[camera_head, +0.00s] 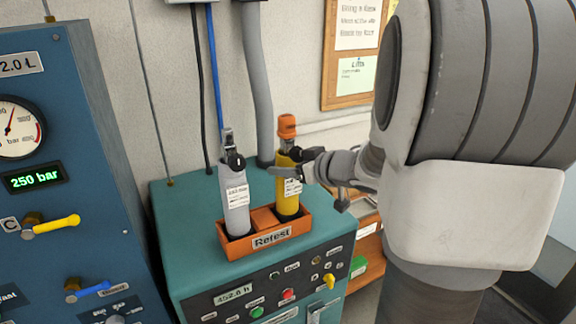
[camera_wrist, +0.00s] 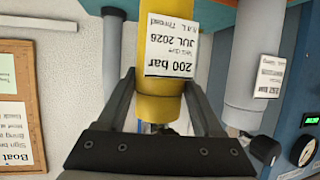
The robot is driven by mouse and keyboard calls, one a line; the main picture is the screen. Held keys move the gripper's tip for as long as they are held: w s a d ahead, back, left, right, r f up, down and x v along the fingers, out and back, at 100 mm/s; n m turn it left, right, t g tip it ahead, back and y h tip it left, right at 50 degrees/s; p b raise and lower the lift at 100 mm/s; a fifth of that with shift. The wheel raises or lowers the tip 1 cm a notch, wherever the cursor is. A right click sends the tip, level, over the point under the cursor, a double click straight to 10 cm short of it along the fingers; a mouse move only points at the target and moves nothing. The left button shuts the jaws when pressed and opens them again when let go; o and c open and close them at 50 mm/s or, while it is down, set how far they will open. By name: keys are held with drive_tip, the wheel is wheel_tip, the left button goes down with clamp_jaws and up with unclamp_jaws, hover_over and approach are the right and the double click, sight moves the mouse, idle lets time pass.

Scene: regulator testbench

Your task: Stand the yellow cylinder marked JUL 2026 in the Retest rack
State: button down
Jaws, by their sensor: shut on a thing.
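The yellow cylinder (camera_head: 287,200) stands upright with an orange valve on top, in the right-hand compartment of the orange Retest rack (camera_head: 294,232). Its lower end is partly hidden by the rack's front wall, so I cannot tell whether it touches the floor. My gripper (camera_head: 291,164) is shut on its upper part, reaching in from the right. In the wrist view, which is upside down, my gripper (camera_wrist: 158,92) has a finger on each side of the yellow cylinder (camera_wrist: 155,105), and its label reads 200 bar, JUL 2026.
A grey cylinder (camera_head: 235,203) with a black valve stands in the rack's left compartment, close beside the yellow one. The rack sits on a teal machine (camera_head: 195,240) with buttons on its front. A blue gauge panel (camera_head: 75,130) rises at left. Hoses hang behind.

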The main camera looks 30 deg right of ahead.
drive_tip(key=shift+f, duration=0.3)
drive_tip(key=shift+c, duration=0.2)
unclamp_jaws()
drive_tip(key=shift+o, duration=0.2)
drive_tip(key=shift+s+f, duration=0.1)
drive_tip(key=shift+f, duration=0.05)
drive_tip(key=shift+s+d+r, duration=0.15)
drive_tip(key=shift+s+r, duration=0.2)
drive_tip(key=p+v, duration=0.7)
drive_tip(key=v, duration=0.9)
drive_tip(key=shift+s, duration=0.25)
